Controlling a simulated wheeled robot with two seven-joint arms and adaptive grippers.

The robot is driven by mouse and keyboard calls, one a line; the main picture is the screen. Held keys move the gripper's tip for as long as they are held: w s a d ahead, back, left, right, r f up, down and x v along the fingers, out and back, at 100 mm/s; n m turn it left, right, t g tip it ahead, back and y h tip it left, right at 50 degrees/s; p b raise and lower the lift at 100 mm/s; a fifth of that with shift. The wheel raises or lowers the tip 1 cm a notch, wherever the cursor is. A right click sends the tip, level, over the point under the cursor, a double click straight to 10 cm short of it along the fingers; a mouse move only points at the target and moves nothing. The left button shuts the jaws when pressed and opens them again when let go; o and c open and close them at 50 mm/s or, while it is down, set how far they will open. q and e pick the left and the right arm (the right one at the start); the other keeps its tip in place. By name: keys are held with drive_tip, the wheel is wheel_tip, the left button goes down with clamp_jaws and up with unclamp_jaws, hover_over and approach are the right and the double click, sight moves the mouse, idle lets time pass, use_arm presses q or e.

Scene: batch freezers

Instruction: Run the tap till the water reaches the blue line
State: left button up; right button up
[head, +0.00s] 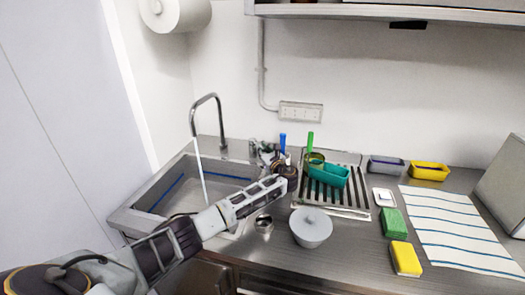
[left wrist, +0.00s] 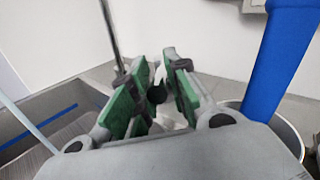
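The tap (head: 208,98) stands behind the sink (head: 150,217), and a thin stream of water (head: 199,170) falls from its spout into the basin. The blue line (head: 166,194) runs along the inner walls and also shows in the left wrist view (left wrist: 42,125). The line is visible above the basin floor; I cannot make out the water surface clearly. My left gripper (head: 265,152) is near the tap base, right of the spout. In the left wrist view its green-padded fingers (left wrist: 156,82) stand apart, with a small dark knob between or behind them; contact is unclear.
A blue handle (left wrist: 278,60) rises close beside the left gripper.

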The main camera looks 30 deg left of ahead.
use_arm(q)
drive_tip(key=shift+o, duration=1.2)
drive_tip(key=shift+v, duration=3.75)
use_arm(e)
drive_tip(key=shift+w+d, duration=0.45)
use_arm(q)
drive_tip(key=shift+s, duration=0.1)
use_arm(e)
drive_tip(key=shift+s, duration=0.1)
